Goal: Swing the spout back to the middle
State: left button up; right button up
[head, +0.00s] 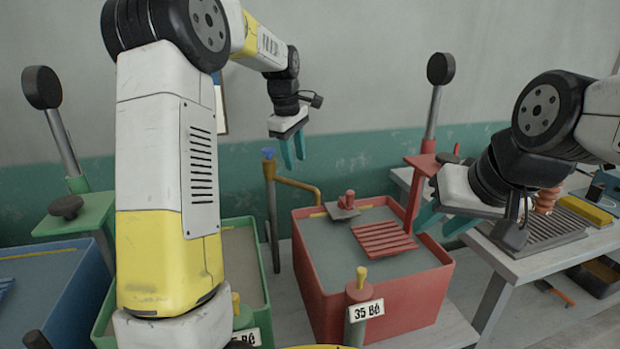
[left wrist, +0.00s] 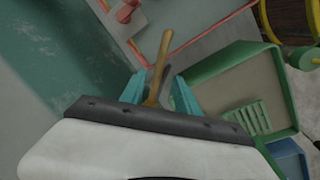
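The brass spout (head: 298,186) sits on an upright pipe (head: 271,210) with a blue knob on top, behind and between the green and red tubs. Its arm points right, and its end lies over the back left corner of the red tub (head: 380,290). My left gripper (head: 293,152) is open and empty, above the spout with its fingers pointing down. In the left wrist view the spout (left wrist: 161,62) shows between the two spread teal fingers, pointing toward the red tub's rim. My right gripper (head: 445,220) is open and empty by the red tub's right edge.
A green tub (head: 243,228) stands left of the red one, partly hidden by my left arm, and a blue tub (head: 75,290) lies further left. Posts with black discs (head: 440,68) rise behind. A worktable (head: 530,262) with tools stands at the right.

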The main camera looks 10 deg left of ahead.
aim_at(299, 183)
pick_arm(q)
jog(key=f, duration=0.2)
jog(key=w+f, duration=0.1)
jog(key=f, duration=0.4)
jog(key=shift+w+d+f, duration=0.15)
jog(key=shift+d+f, duration=0.05)
jog(key=shift+d, duration=0.15)
grip_shut()
dwell(1.0)
